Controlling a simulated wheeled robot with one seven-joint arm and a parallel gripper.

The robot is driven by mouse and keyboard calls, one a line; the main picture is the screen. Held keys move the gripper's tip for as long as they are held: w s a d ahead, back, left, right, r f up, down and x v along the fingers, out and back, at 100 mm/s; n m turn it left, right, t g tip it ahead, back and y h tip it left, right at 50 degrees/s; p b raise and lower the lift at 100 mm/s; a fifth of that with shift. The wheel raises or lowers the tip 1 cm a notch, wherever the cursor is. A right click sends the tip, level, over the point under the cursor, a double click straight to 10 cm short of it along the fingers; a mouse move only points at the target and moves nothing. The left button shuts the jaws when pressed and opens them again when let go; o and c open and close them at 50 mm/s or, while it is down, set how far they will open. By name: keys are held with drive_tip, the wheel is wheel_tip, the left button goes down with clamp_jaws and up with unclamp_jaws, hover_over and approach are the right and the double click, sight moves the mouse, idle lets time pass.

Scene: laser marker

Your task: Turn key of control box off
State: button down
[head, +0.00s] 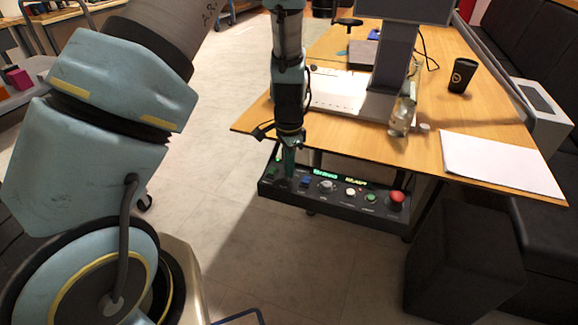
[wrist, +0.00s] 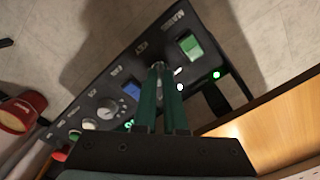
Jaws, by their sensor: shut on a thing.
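The black control box (head: 335,200) hangs under the front edge of the table, with lit displays, knobs and buttons; its panel (wrist: 128,62) also fills much of the wrist view. My gripper (head: 289,174) points down at the left part of the panel. In the wrist view, its two green fingers (wrist: 160,70) are close together at the panel, between a blue button (wrist: 131,91) and a lit green switch (wrist: 190,45). The fingers are shut on the key, which they mostly hide. I cannot tell the key's angle.
A red emergency button (head: 397,198) sits at the panel's right end. Above, the wooden table (head: 440,110) bears a glass jar (head: 401,117), a black cup (head: 461,76) and white paper (head: 500,162). A dark stool (head: 460,260) stands to the right.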

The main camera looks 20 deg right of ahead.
idle(0.7)
drive_tip(key=n+p, duration=0.1)
drive_tip(key=n, duration=0.3)
drive_tip(key=shift+r+n, duration=0.1)
drive_tip(key=shift+n, duration=0.3)
drive_tip(key=n+p, duration=0.1)
drive_tip(key=n, duration=0.3)
drive_tip(key=shift+n, duration=0.3)
drive_tip(key=n+p, duration=0.1)
drive_tip(key=n, duration=0.3)
drive_tip(key=shift+n, duration=0.3)
drive_tip(key=shift+d+n+p, duration=0.1)
drive_tip(key=shift+n+p, duration=0.55)
drive_tip(key=shift+n, duration=1.25)
drive_tip(key=shift+w, duration=0.1)
drive_tip(key=c, duration=1)
unclamp_jaws()
